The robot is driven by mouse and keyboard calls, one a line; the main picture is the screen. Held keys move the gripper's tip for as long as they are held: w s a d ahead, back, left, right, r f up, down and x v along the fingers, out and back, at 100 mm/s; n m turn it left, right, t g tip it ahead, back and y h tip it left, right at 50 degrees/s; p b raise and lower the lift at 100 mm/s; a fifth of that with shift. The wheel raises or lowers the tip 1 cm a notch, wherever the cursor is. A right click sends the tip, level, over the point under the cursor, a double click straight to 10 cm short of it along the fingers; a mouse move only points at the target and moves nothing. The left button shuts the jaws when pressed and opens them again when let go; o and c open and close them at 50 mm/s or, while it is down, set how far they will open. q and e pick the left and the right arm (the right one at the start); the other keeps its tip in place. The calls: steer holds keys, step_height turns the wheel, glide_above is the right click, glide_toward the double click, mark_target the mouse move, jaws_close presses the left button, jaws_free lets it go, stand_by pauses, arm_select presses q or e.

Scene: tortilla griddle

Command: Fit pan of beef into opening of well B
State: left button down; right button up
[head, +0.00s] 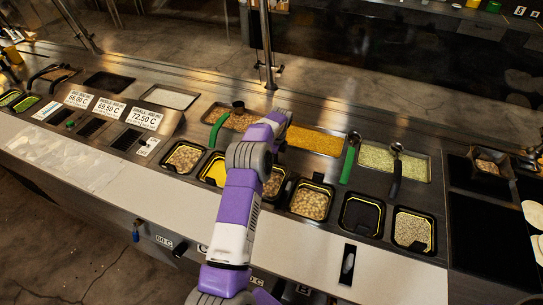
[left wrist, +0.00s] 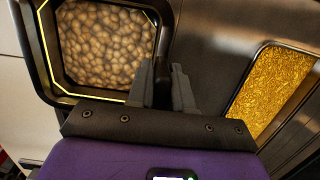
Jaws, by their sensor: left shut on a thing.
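In the left wrist view my left gripper (left wrist: 164,85) has its dark fingers close together at the right edge of a black pan (left wrist: 44,62), shut on its rim. The pan has a yellow line inside the rim and is full of brownish, rounded lumps (left wrist: 108,42). In the head view my purple left arm (head: 238,205) covers the gripper and part of what seems the same pan (head: 273,184). I cannot tell whether the pan is raised or seated. My right gripper is not in view.
Along the front row stand a pan of pale lumps (head: 310,203), a dark, empty-looking pan (head: 361,216) and a grainy pan (head: 412,230). Behind lies shredded orange cheese (head: 317,141). Green-handled (head: 349,162) and black-handled (head: 396,170) utensils stick up. The white front counter (head: 310,262) is mostly clear.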

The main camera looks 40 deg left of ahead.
arm_select(q)
steer(key=shift+f+b, duration=1.3)
steer(key=shift+f, duration=0.75)
steer(key=c, duration=0.9)
jaws_free()
steer(key=shift+c, duration=0.2)
steer(key=r, duration=0.5)
steer(key=d+r, duration=0.1)
steer(key=r, duration=0.1)
steer(key=shift+w+r, duration=0.2)
steer(key=shift+r, duration=0.1)
steer(key=shift+s+f, duration=0.1)
